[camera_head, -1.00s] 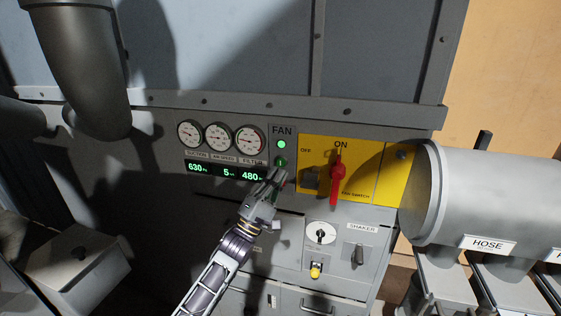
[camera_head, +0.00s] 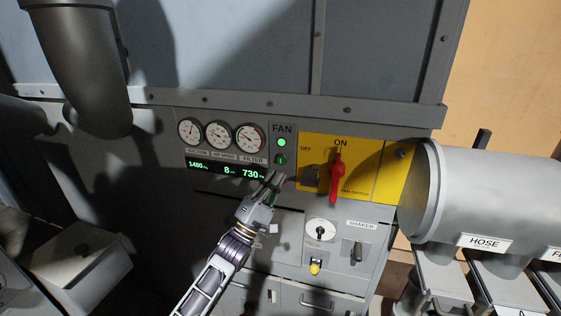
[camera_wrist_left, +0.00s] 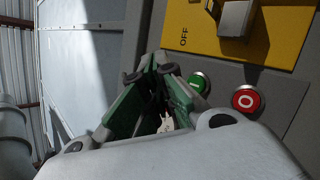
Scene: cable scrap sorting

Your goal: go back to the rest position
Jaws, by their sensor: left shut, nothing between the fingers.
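My left gripper (camera_head: 276,180) is in front of the grey control panel, just below the green button (camera_head: 281,159) under the FAN label, and looks apart from it. Its fingers (camera_wrist_left: 150,72) are shut and empty. In the left wrist view, the green button (camera_wrist_left: 199,82) and a red button (camera_wrist_left: 246,99) sit to the right of the fingers. The red button is hidden behind the gripper in the head view. The green lamp (camera_head: 281,142) is lit. My right gripper is in neither view.
A red switch handle (camera_head: 337,179) hangs on the yellow plate (camera_head: 378,160). The display (camera_head: 215,170) reads 1480, 8 and 730 below the gauges (camera_head: 218,135). A dial (camera_head: 320,230) and SHAKER switch are lower right. The HOSE cylinder (camera_head: 440,190) juts out at right.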

